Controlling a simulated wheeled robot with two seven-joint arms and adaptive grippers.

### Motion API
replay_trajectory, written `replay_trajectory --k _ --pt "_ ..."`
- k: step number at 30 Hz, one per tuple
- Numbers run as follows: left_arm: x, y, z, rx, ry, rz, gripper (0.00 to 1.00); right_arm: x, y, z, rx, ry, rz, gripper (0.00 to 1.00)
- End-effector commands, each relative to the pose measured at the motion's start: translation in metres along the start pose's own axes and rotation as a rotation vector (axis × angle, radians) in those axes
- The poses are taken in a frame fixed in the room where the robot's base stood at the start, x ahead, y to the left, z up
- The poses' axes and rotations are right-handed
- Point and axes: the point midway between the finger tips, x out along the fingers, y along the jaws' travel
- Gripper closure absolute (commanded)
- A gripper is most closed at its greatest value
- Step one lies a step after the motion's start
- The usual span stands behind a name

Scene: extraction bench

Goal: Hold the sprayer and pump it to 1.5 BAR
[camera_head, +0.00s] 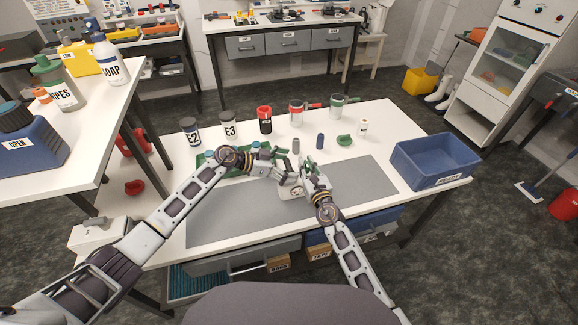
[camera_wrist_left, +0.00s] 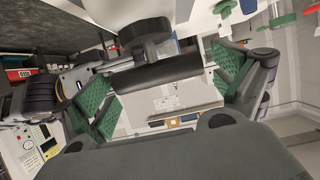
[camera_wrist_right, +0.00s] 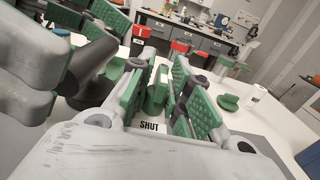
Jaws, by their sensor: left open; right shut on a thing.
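A white label reading SHUT (camera_wrist_right: 149,126) shows below that part in the right wrist view. My left gripper (camera_head: 279,160) is open just left of my right one. In the left wrist view, a dark bar with a knob (camera_wrist_left: 155,72), perhaps the pump handle, lies across the space between the green pads. I cannot tell whether they touch it. The dial's reading is too small to make out.
A green tray (camera_head: 207,168) lies left of the grippers. Bottles E2 (camera_head: 191,131) and E3 (camera_head: 229,124), a red-topped black cup (camera_head: 265,121) and small items stand behind. A blue bin (camera_head: 433,177) is at the right. The grey mat (camera_head: 235,213) is clear in front.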

Motion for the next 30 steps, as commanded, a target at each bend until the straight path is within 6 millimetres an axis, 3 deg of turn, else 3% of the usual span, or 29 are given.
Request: replay_trajectory --k 9,24,30 --pt "0.0012 0.0 0.0002 0.0 0.0 0.0 0.04 -0.0003 0.0002 -0.0009 0.0 0.002 0.0 1.0" --pt "0.001 -0.0001 0.0003 0.0 0.0 0.0 0.67 -0.0003 0.0004 -0.001 0.0 0.002 0.001 1.0" --pt "-0.001 -0.0007 -0.0047 0.002 0.0 -0.001 0.69 -0.0004 0.0006 -0.001 0.0 0.002 0.001 1.0"
